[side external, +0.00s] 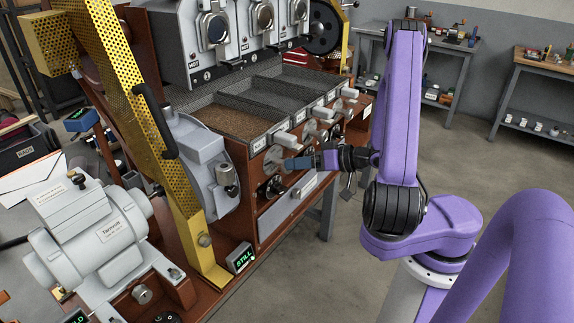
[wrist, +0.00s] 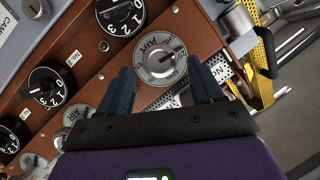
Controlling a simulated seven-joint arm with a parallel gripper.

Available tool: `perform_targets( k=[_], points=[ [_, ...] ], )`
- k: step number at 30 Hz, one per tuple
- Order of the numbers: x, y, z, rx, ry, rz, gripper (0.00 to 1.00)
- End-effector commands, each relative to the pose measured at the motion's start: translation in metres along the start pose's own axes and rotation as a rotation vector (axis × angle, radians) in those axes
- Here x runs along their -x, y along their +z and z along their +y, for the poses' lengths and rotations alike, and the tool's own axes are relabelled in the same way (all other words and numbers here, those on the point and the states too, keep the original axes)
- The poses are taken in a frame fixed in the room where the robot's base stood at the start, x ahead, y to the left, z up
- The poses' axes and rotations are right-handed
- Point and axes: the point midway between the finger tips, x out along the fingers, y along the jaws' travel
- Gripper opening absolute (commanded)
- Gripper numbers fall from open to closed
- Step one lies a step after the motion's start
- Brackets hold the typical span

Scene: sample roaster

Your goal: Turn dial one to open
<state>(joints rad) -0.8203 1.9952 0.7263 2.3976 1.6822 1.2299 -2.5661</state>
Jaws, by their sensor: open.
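A round silver dial (wrist: 160,58) with lettering around its rim and a raised grip across its centre sits in the wrist view between and beyond my two fingers. A white tag starting "NO" (wrist: 222,68) is to its right, its number not readable, so I cannot confirm that this is dial one.
Black numbered dials (wrist: 45,88) and more silver dials (wrist: 80,113) run along the brown panel close by. A yellow perforated guard (side external: 145,110) and a grey motor (side external: 95,230) stand left. Open floor (side external: 470,170) lies to the right.

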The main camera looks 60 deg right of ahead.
Motion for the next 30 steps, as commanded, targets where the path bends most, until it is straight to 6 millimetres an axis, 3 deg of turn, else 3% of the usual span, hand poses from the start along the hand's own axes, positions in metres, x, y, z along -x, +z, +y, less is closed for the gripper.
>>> perform_targets(
  k=[3,9,20,23,25,30],
  points=[
    [-0.02,0.001,-0.002,0.001,-0.004,-0.003,0.66],
    [-0.038,0.001,-0.001,0.001,-0.002,-0.002,0.66],
    [-0.043,0.0,0.0,0.0,0.0,0.0,0.66],
    [-0.043,0.0,0.0,0.0,0.0,0.0,0.4],
    [-0.043,0.0,0.0,0.0,0.0,0.0,0.17],
    [-0.043,0.0,0.0,-0.002,0.0,0.001,0.14]
  ],
)
